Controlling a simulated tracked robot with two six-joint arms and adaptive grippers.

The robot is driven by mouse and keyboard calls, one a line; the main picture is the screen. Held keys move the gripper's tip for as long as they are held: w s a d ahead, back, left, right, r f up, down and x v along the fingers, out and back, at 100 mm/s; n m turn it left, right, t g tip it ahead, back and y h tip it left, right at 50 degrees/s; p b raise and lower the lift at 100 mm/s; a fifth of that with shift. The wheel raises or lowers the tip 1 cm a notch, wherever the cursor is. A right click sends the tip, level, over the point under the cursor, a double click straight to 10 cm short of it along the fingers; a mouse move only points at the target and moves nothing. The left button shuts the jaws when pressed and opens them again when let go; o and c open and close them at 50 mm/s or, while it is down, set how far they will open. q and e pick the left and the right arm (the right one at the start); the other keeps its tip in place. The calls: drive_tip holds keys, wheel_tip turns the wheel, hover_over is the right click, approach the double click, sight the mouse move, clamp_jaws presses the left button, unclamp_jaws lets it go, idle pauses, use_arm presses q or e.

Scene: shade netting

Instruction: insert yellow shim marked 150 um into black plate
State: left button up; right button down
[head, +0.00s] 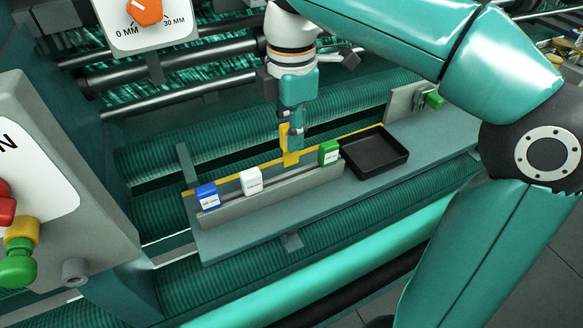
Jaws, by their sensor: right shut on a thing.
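My right gripper (291,139) points down over the grey bench, shut on a yellow shim (291,159). The shim hangs from the fingertips, close to the grey rack between the white and green tabs. Its lower edge is at the rack, but I cannot tell whether it touches or sits in it. Its marking is not readable. A shallow black tray (398,160) lies on the bench to the right of the rack and looks empty; I see no other clear black plate. My left gripper is not in view.
The grey rack (285,189) holds a blue tab (207,196), a white tab (251,182) and a green tab (329,153). A yellow strip (232,175) runs behind it. A grey bracket with a green part (434,100) stands at the right. Green rollers surround the bench (240,238).

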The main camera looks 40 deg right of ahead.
drive_tip(key=shift+r, duration=0.15)
wheel_tip(320, 180, up, 2)
drive_tip(key=p, duration=0.2)
drive_tip(key=shift+r+p, duration=0.15)
drive_tip(key=shift+p, duration=0.15)
drive_tip(key=shift+r, duration=0.75)
drive_tip(key=shift+f+b, duration=0.1)
drive_tip(key=shift+b, duration=0.2)
drive_tip(key=shift+f+b, duration=0.9)
